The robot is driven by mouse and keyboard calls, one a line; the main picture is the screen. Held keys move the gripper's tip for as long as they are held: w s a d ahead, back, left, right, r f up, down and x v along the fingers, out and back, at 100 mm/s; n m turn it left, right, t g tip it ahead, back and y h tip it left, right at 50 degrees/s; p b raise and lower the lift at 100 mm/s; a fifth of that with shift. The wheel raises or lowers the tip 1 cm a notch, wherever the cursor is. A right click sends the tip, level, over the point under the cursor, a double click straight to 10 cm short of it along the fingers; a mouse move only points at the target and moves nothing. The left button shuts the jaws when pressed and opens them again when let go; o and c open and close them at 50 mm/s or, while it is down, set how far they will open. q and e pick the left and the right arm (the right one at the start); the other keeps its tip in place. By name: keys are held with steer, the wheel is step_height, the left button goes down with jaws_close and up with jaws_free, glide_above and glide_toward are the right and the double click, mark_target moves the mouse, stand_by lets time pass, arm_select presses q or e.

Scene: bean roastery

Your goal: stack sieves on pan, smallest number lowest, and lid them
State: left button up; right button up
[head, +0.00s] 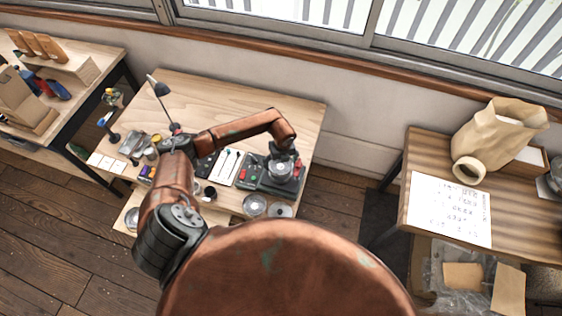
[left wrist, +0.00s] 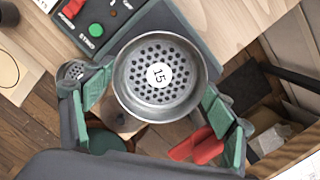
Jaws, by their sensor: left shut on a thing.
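My left gripper (head: 286,155) is shut on a round metal sieve (left wrist: 160,77), above the right end of the table. In the left wrist view the sieve lies between the green finger pads, its perforated floor facing the camera. A white label on it seems to read 15. Below it is a dark machine (head: 262,178) with a red and a green button; I cannot tell whether the sieve touches it or what is under it. Two round metal pieces (head: 255,205) (head: 281,211) lie at the table's front edge. I cannot make out the pan or lid. My right gripper is not in view.
A side table (head: 410,160) at the right holds a written sheet (head: 450,208) and a paper bag (head: 497,135). A shelf unit stands far left.

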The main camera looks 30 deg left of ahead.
mark_target(281, 167)
arm_select(q)
step_height(281, 167, down, 2)
steer(key=shift+f+b, duration=0.1)
steer(key=shift+b, duration=0.45)
steer(key=shift+f+b, duration=0.3)
steer(key=shift+f, duration=0.1)
stand_by(0.4)
steer(key=shift+f+b, duration=0.5)
steer(key=shift+f, duration=0.1)
stand_by(0.3)
steer(key=o, duration=0.9)
